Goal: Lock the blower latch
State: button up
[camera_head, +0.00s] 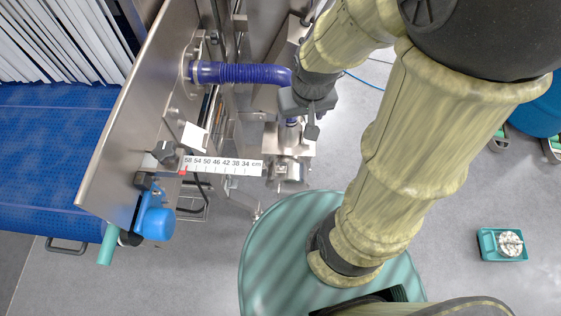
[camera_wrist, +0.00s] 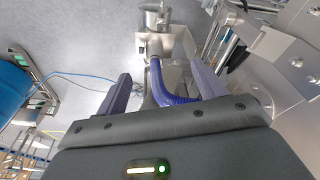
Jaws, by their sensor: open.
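A steel blower-like unit (camera_head: 288,168) stands near the centre of the head view. It also shows at the top of the wrist view (camera_wrist: 155,45). A blue ribbed hose (camera_head: 240,73) runs from the steel panel toward my gripper; in the wrist view the hose (camera_wrist: 170,92) passes between the fingers' lines of sight. I cannot make out the latch for certain. My gripper (camera_head: 312,125) points down over the hose's end, just above the unit in the picture. In the wrist view my gripper (camera_wrist: 161,86) has its two fingers wide apart, with nothing clearly held.
A steel side panel (camera_head: 135,120) carries a centimetre scale (camera_head: 225,165) and a blue knob (camera_head: 155,223) with a teal handle (camera_head: 107,245). A blue conveyor belt (camera_head: 50,150) lies left. A teal box (camera_head: 502,244) sits on the grey floor, with clear floor around it.

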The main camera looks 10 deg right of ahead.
jog(key=w+f+m+b, duration=0.1)
jog(key=w+f+b, duration=0.35)
jog(key=f, duration=0.25)
jog(key=w+f+g+b, duration=0.1)
jog(key=w+f+b, duration=0.2)
jog(key=f+b, duration=0.4)
jog(key=w+f+m+b, duration=0.1)
jog(key=w+f+b, duration=0.35)
jog(key=f, duration=0.35)
jog(key=m+g+b, duration=0.2)
jog(key=b, duration=1.2)
send_over(281, 163)
notch_tip(281, 163, down, 22)
jog(key=shift+w+r, duration=0.2)
jog(key=shift+f, duration=0.15)
notch_tip(281, 163, down, 17)
jog(key=b, duration=0.4)
jog(key=shift+s+f+b, duration=0.1)
jog(key=shift+b, duration=0.2)
jog(key=shift+c, duration=0.4)
